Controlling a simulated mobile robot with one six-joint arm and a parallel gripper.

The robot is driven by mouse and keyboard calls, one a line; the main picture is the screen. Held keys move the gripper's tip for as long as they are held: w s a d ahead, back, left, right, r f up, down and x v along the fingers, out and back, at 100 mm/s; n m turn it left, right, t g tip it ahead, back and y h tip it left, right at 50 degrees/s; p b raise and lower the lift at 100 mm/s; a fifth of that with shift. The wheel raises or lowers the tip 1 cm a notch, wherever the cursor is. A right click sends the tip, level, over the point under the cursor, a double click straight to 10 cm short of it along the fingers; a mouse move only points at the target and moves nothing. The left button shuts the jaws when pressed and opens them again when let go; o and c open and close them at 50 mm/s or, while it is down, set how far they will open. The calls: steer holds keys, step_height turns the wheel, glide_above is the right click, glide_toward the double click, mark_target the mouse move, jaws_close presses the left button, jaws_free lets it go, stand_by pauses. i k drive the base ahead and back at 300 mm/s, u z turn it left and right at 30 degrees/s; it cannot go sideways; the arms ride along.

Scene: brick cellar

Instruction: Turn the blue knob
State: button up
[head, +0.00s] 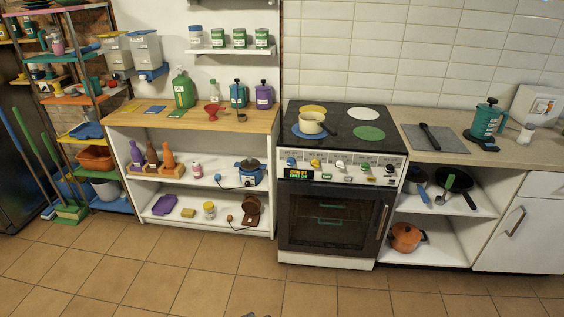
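The blue knob (291,161) is small and sits at the left end of the front control panel of the stove (340,235) in the head view. How the blue knob is turned is too small to tell. On the stovetop, a cream pan (311,122) with a dark handle stands on the blue burner (296,134).
The tiled floor (200,285) before the stove is clear. A wooden-topped shelf (150,119) with bottles stands left of the stove. A counter (470,154) with a teal press (485,122) stands right. The oven door (328,222) is shut, its handle (382,222) at the right.

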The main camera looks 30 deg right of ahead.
mark_target(290, 161)
steer(key=u, duration=0.55)
steer(key=i, duration=0.85)
steer(key=u, duration=0.4)
